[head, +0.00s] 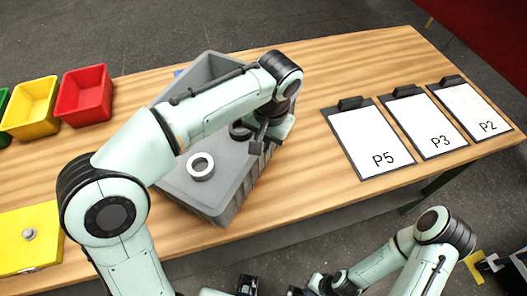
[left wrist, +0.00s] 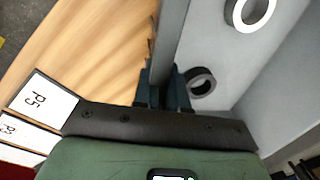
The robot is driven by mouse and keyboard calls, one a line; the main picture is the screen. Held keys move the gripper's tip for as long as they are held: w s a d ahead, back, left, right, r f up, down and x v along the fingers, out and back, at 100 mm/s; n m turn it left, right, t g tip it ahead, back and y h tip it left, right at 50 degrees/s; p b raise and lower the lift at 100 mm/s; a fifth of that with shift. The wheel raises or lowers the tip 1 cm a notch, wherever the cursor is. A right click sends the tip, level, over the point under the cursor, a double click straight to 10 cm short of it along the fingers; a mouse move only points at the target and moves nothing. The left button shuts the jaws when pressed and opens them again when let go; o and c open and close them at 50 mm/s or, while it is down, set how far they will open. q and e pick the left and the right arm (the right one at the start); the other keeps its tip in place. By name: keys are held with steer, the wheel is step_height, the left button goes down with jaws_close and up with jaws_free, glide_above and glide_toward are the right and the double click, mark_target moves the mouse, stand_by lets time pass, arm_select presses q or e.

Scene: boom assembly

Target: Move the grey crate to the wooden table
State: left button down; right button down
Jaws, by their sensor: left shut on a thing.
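The grey crate (head: 220,201) is a deep open box standing on the wooden table (head: 300,72). It holds a white ring-shaped part (head: 201,167) and a dark ring (left wrist: 202,82). My left arm reaches over the crate. My left gripper (head: 258,143) is shut on the crate's right side wall, with its dark fingers (left wrist: 166,88) on either side of it in the left wrist view. My arm hides part of the crate. My right gripper (head: 247,284) is low at the bottom edge, in front of the table and away from the crate; its jaws are unclear.
Yellow (head: 31,105) and red (head: 84,95) bins stand at the table's left, above a yellow block (head: 30,238). Clipboards marked P5 (head: 367,140), P3 (head: 424,123) and P2 (head: 474,108) lie at the right. Bare tabletop separates the crate from P5.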

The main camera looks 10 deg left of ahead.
mark_target(264, 159)
arm_select(q)
steer(key=shift+f+b, duration=0.4)
steer(key=shift+f, duration=1.7)
arm_select(e)
steer(key=shift+s+f, duration=0.2)
steer(key=shift+f, duration=0.25)
arm_select(q)
steer(key=shift+f, duration=0.1)
steer(key=c, duration=1.2)
jaws_free()
steer(key=shift+f, duration=0.1)
arm_select(e)
steer(key=shift+f, duration=0.1)
